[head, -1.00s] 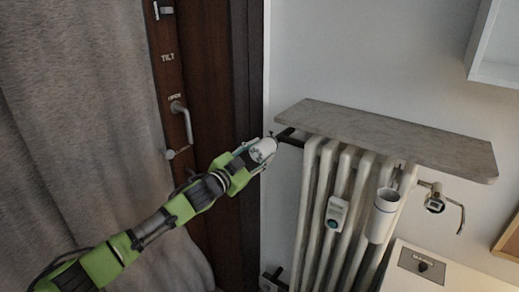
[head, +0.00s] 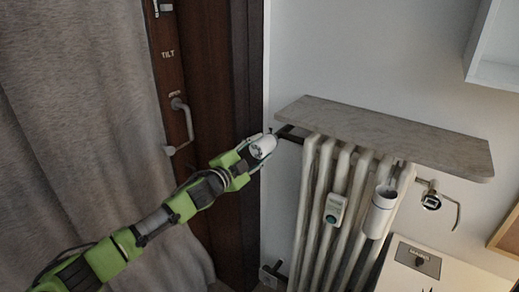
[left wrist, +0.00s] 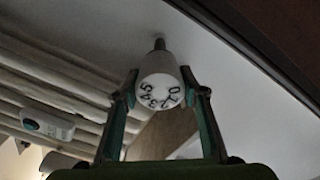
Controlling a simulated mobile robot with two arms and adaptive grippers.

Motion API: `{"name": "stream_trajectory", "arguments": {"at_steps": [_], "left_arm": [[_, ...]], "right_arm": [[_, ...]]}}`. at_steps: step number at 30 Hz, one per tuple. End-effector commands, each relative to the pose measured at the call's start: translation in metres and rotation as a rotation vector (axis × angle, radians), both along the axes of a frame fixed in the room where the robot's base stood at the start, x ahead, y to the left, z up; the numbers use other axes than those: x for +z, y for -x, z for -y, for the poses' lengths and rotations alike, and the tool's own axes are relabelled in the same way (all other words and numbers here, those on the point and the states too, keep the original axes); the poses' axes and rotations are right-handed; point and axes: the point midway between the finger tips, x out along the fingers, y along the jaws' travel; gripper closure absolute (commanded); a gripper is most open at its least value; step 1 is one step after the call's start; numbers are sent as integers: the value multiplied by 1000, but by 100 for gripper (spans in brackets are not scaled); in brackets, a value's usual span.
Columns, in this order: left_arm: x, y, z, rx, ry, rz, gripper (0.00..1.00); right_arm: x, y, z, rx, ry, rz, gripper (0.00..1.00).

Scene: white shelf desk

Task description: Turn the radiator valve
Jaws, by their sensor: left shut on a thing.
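The white radiator valve (head: 263,146) is a round knob at the upper left end of the radiator (head: 325,190). My left gripper (head: 258,147) is shut on it, with the arm reaching in from the lower left. In the left wrist view the valve (left wrist: 160,85) shows its numbered face, with digits including 5, 4 and 0, and a short stem behind it. The two fingers of my left gripper (left wrist: 158,98) stand on either side of the knob. My right gripper is not in view.
A stone shelf (head: 390,138) lies over the radiator. A small white meter (head: 335,208) and a white cylinder (head: 380,212) are on the radiator's front. A brown door frame with a handle (head: 184,118) and a grey curtain (head: 80,120) are at left. A white cabinet (head: 430,275) stands at lower right.

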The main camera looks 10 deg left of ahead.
Motion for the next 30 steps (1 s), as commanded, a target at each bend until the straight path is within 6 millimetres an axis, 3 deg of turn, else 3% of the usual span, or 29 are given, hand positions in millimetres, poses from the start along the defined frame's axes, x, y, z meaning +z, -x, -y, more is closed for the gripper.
{"name": "stream_trajectory", "arguments": {"at_steps": [6,7,9,22,30], "left_arm": [[-1,0,0,-1,1,-1,82],[-1,0,0,-1,1,-1,56],[-1,0,0,-1,1,-1,44],[-1,6,-3,0,1,-2,44],[-3,49,-20,0,0,-4,44]], "right_arm": [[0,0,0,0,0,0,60],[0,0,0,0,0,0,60],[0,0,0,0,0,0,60],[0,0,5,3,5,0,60],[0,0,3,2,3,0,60]]}}
